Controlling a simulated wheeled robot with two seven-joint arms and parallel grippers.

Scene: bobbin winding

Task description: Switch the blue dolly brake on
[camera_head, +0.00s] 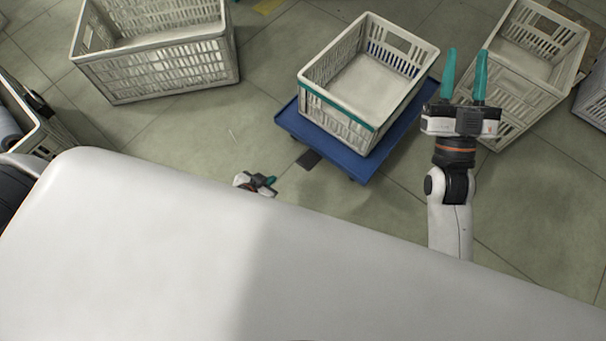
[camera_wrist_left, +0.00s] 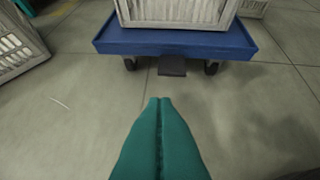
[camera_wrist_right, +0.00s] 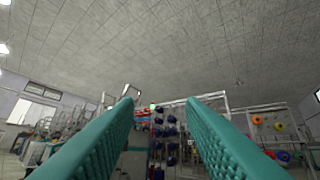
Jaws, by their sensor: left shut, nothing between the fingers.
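The blue dolly (camera_head: 352,160) stands on the floor with a white crate on it. A dark brake pedal (camera_head: 309,160) sticks out from the dolly's near left edge. In the left wrist view the pedal (camera_wrist_left: 172,66) shows under the blue edge (camera_wrist_left: 175,42), between two casters. My left gripper (camera_head: 266,184) is low, just past the white surface's edge, near the pedal but apart from it. Its teal fingers (camera_wrist_left: 160,103) are shut and empty, pointing toward the dolly. My right gripper (camera_head: 465,78) is raised with its fingers apart and empty; its wrist view shows the open fingers (camera_wrist_right: 160,104).
A white crate (camera_head: 358,119) with a teal stripe sits on the dolly. Other white crates stand at the upper left (camera_head: 160,62) and right (camera_head: 518,108). A large white surface (camera_head: 150,240) fills the near side.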

